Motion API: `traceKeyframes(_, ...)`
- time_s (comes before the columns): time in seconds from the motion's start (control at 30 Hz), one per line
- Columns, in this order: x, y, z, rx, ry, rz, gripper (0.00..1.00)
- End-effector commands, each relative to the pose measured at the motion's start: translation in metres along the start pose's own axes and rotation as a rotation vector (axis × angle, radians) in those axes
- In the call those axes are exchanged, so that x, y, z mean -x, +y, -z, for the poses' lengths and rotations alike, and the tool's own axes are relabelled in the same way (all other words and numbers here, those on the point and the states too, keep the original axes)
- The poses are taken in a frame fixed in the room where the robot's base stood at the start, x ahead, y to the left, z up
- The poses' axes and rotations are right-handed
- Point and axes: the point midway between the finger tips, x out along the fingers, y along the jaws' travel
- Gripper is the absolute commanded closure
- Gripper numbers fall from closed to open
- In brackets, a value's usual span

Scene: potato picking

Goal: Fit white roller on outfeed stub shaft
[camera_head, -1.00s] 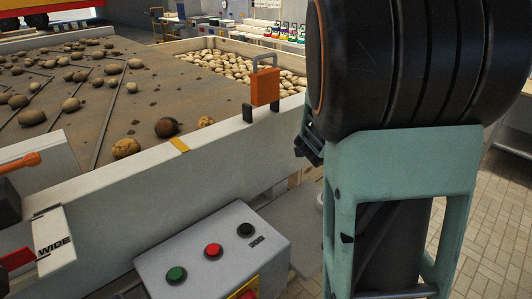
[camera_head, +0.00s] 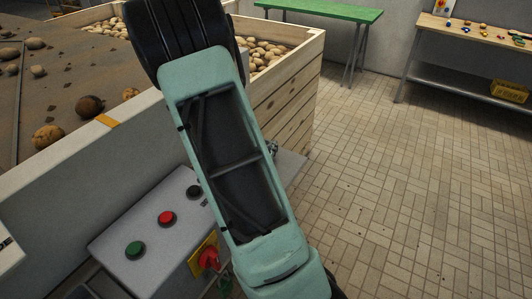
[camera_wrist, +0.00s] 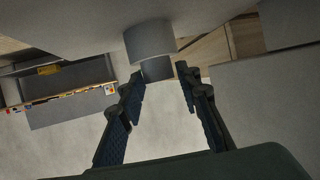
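In the camera_wrist view, a wide pale-grey cylinder (camera_wrist: 150,41) sticks out from a grey surface at the top. A narrower, darker round part (camera_wrist: 157,69) shows at its near end. This looks like the white roller at the stub shaft, but shade keeps me from telling the parts apart for sure. My gripper (camera_wrist: 160,72) is open. Its two dark fingertips lie close to either side of the narrow part; I cannot tell whether they touch it. The space between the fingers below is empty. In the camera_head view my arm hides the gripper and the roller.
A grey control box (camera_head: 148,236) with green and red buttons stands beside my arm. Behind it are the sorting table's white side wall (camera_head: 75,158) and a wooden crate (camera_head: 287,100) of potatoes. Open tiled floor (camera_head: 420,190) lies to the right, with a green table (camera_head: 325,13) and a workbench beyond.

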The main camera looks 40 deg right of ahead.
Motion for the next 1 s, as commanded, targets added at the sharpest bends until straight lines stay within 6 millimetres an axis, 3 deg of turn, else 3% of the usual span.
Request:
traceKeyframes(0.27,-0.020,0.001,0.002,0.000,0.001,-0.002,0.69)
traceKeyframes(0.6,-0.069,0.001,0.002,-0.001,0.002,-0.002,0.69)
traceKeyframes(0.93,-0.075,0.000,0.002,-0.001,0.002,0.000,0.69)
traceKeyframes(1.0,-0.075,0.000,0.002,-0.001,0.002,0.000,0.77)
